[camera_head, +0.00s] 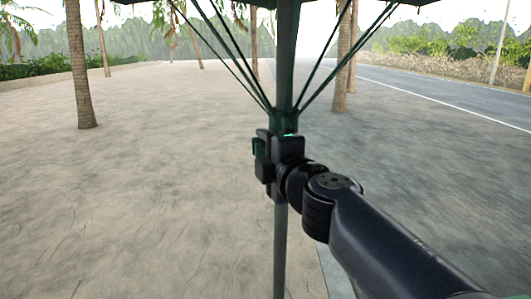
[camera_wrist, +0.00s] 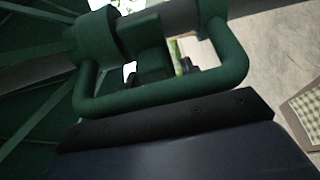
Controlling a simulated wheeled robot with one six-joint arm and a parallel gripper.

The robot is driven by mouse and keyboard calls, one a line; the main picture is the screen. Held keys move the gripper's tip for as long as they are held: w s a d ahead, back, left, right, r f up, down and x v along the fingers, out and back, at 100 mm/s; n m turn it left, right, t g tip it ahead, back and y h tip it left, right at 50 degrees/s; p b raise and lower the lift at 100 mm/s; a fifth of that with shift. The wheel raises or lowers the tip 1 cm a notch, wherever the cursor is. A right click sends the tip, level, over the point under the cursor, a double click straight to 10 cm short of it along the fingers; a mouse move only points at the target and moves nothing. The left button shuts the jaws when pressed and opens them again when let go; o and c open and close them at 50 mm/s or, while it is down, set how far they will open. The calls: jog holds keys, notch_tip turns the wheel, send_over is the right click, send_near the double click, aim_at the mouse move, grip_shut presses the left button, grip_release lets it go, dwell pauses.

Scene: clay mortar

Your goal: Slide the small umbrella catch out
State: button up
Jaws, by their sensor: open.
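The umbrella's dark green pole (camera_head: 286,60) rises through the middle of the head view, with thin ribs (camera_head: 240,65) spreading from a green runner (camera_head: 284,120). My gripper (camera_head: 266,155) is at the pole just below the runner. A small green part (camera_head: 256,147) shows at its left side. In the wrist view a green U-shaped loop (camera_wrist: 165,98) stands out from the runner collar (camera_wrist: 98,35), close in front of my gripper. A green block (camera_wrist: 152,48) sits inside the loop and may be the catch. My gripper is open; its fingertips are mostly hidden, and contact cannot be told.
Palm trunks (camera_head: 82,70) stand behind on pale paving (camera_head: 130,190), and a road (camera_head: 440,95) runs at the right. A woven, framed thing (camera_wrist: 305,115) shows at the wrist view's right edge.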

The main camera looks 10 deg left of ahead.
jog(key=shift+c, duration=0.3)
grip_shut()
